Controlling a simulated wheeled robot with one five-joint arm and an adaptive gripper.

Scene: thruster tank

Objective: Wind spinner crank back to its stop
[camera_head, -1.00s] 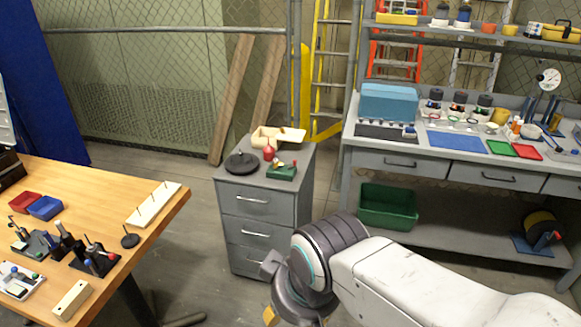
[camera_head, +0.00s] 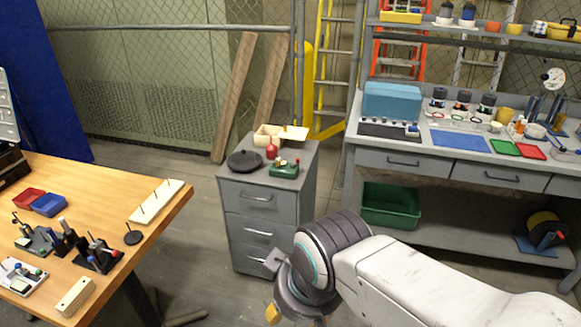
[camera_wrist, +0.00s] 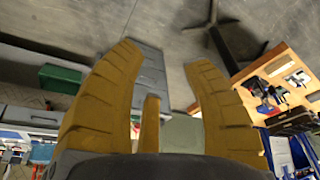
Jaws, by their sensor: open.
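In the head view only a bit of yellow finger (camera_head: 271,314) shows below my arm at the bottom edge. I cannot make out for certain which thing is the spinner crank. On the grey drawer cabinet (camera_head: 258,204) stand a dark round disc (camera_head: 244,161) and a small green device (camera_head: 285,170) with red and yellow parts. A yellow and black reel on a blue stand (camera_head: 543,234) sits on the right bench's lower shelf. My gripper touches none of these.
A wooden table (camera_head: 165,216) with small fixtures stands at left; its support shows in the wrist view (camera_wrist: 232,45). A grey workbench (camera_head: 430,168) stands at right, with a green bin (camera_head: 390,206) on its lower shelf. Floor is open between the table and cabinet.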

